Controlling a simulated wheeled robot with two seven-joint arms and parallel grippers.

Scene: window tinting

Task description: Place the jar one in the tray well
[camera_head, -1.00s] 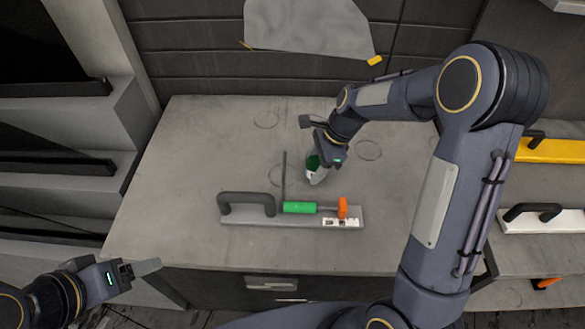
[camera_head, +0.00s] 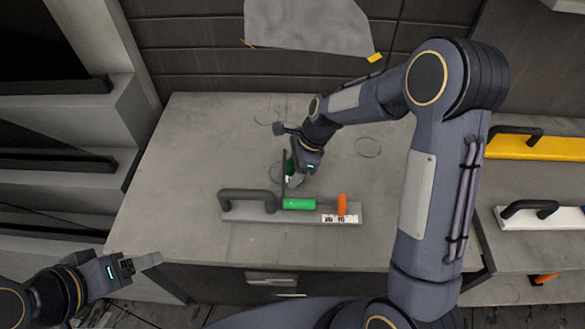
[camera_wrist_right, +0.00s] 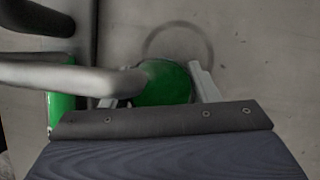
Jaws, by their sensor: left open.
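The jar (camera_head: 289,167), green on top and pale below, is between the fingers of my right gripper (camera_head: 294,177), above the table just behind the tray. In the right wrist view its round green top (camera_wrist_right: 165,84) sits between the two pale fingers, one on each side. The grey tray (camera_head: 255,216) has a dark arched handle, a green cylinder (camera_head: 299,204) lying on it, and an orange piece (camera_head: 342,204). I cannot make out an empty well. My left gripper (camera_head: 140,264) is open and empty at the table's front left.
A thin dark upright rod (camera_head: 284,170) stands behind the tray, very close to the jar and right gripper. The grey table (camera_head: 190,150) is clear at left and back, with faint ring marks. Yellow (camera_head: 535,147) and white (camera_head: 550,219) handled pieces are at right.

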